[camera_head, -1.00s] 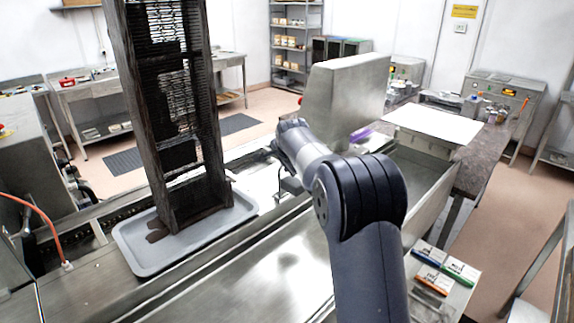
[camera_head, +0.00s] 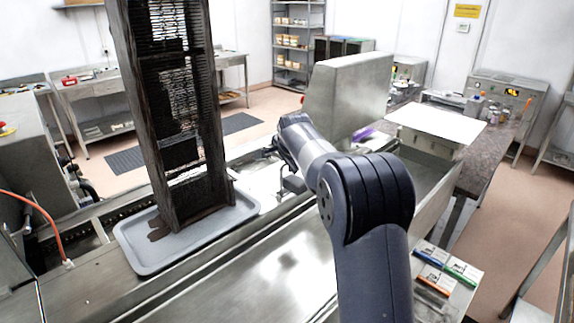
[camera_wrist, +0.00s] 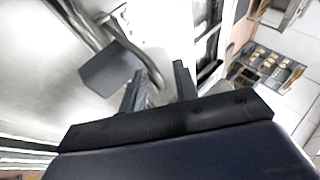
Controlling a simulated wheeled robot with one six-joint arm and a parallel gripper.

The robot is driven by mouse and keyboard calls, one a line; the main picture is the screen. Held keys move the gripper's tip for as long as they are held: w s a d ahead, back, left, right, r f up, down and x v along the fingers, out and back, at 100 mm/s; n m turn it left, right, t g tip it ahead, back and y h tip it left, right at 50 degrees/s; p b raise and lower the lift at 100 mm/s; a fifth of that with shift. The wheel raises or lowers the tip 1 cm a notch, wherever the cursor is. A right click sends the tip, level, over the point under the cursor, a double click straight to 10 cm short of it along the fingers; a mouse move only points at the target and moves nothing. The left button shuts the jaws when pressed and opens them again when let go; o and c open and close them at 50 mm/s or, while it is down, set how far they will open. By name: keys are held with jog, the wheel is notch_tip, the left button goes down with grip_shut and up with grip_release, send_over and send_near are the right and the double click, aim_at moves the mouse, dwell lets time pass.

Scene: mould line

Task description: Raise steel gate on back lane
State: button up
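My gripper (camera_head: 268,152) is at the end of my arm, over the far lane of the steel line in the head view, small and partly hidden by my wrist. A similar small grey piece (camera_head: 293,184) shows below my wrist in the head view. I cannot tell whether a finger touches it.
A tall dark rack (camera_head: 150,120) stands on a grey tray (camera_head: 150,262) left of my arm. A big steel housing (camera_head: 345,95) rises just right of my wrist. The near steel surface (camera_head: 250,275) is bare.

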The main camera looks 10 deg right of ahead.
jog(key=b+v, duration=0.2)
jog(key=v, duration=0.7)
jog(key=shift+s+r, duration=0.2)
jog(key=p+x, duration=0.3)
jog(key=x, duration=0.8)
jog(key=shift+s+d, duration=0.1)
jog(key=shift+s, duration=0.1)
jog(key=shift+r, duration=0.1)
